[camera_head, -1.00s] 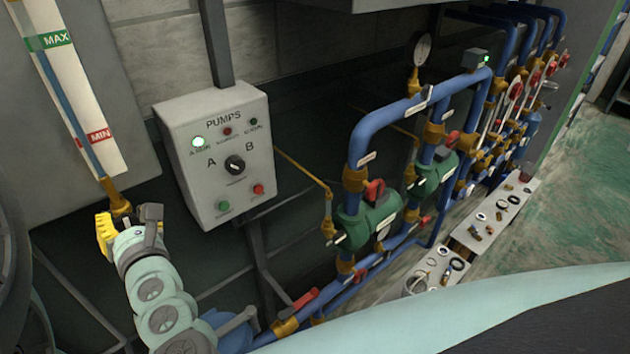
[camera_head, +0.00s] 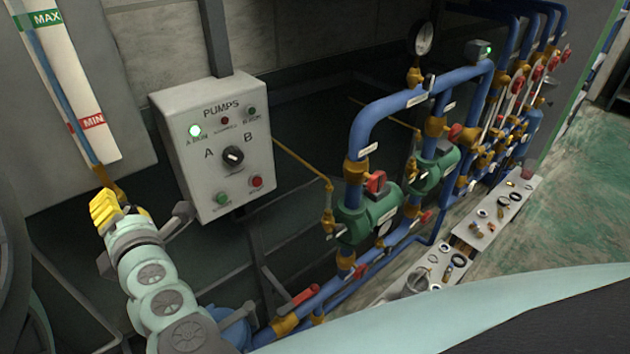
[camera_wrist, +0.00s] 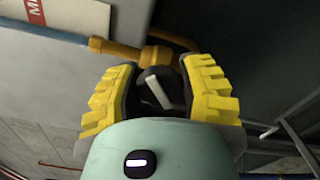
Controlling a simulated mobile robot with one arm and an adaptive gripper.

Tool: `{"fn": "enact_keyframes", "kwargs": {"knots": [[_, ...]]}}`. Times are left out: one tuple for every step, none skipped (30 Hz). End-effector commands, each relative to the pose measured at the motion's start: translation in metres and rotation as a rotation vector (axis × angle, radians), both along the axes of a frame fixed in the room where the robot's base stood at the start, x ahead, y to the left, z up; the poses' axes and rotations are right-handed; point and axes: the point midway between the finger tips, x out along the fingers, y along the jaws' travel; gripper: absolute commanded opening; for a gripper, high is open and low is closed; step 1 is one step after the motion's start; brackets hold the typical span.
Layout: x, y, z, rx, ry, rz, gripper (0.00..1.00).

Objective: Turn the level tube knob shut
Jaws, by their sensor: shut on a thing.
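The level tube (camera_head: 55,84) is a blue line on a white MAX/MIN scale at the upper left in the head view. A brass fitting (camera_head: 107,182) sits at its lower end, and it also shows in the wrist view (camera_wrist: 119,49). My gripper (camera_head: 107,204), with yellow ribbed fingers, is at this fitting. In the wrist view my gripper (camera_wrist: 158,78) has one finger on each side of a dark knob with a pale grey bar (camera_wrist: 157,89) and is shut on it. The knob is hidden in the head view.
A PUMPS control box (camera_head: 215,145) with a lit green lamp stands just right of my gripper. Blue pipes with green pumps (camera_head: 368,217) run along the right.

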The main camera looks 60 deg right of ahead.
Motion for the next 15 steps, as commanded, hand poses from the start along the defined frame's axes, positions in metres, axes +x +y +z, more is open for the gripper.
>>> {"fn": "enact_keyframes", "kwargs": {"knots": [[-0.0006, -0.0023, 0.0013, 0.044, -0.015, -0.008, 0.04], [-0.0007, -0.0023, 0.0012, 0.072, -0.023, -0.008, 0.04], [-0.0007, -0.0025, 0.0013, 0.108, -0.034, -0.008, 0.04], [-0.0007, -0.0025, 0.0012, 0.137, -0.042, -0.009, 0.04], [-0.0007, -0.0026, 0.0013, 0.164, -0.050, -0.009, 0.04], [-0.0008, -0.0027, 0.0012, 0.200, -0.060, -0.009, 0.04], [-0.0007, -0.0027, 0.0012, 0.227, -0.069, -0.008, 0.04], [-0.0007, -0.0027, 0.0012, 0.253, -0.076, -0.008, 0.04], [-0.0006, -0.0026, 0.0010, 0.288, -0.086, -0.007, 0.04], [-0.0006, -0.0024, 0.0010, 0.312, -0.093, -0.007, 0.04], [-0.0006, -0.0024, 0.0010, 0.336, -0.100, -0.006, 0.04], [-0.0004, -0.0023, 0.0009, 0.367, -0.109, -0.006, 0.04], [-0.0004, -0.0021, 0.0008, 0.390, -0.115, -0.006, 0.04], [-0.0004, -0.0022, 0.0008, 0.413, -0.122, -0.006, 0.04], [-0.0003, -0.0020, 0.0008, 0.441, -0.130, -0.005, 0.04]]}}
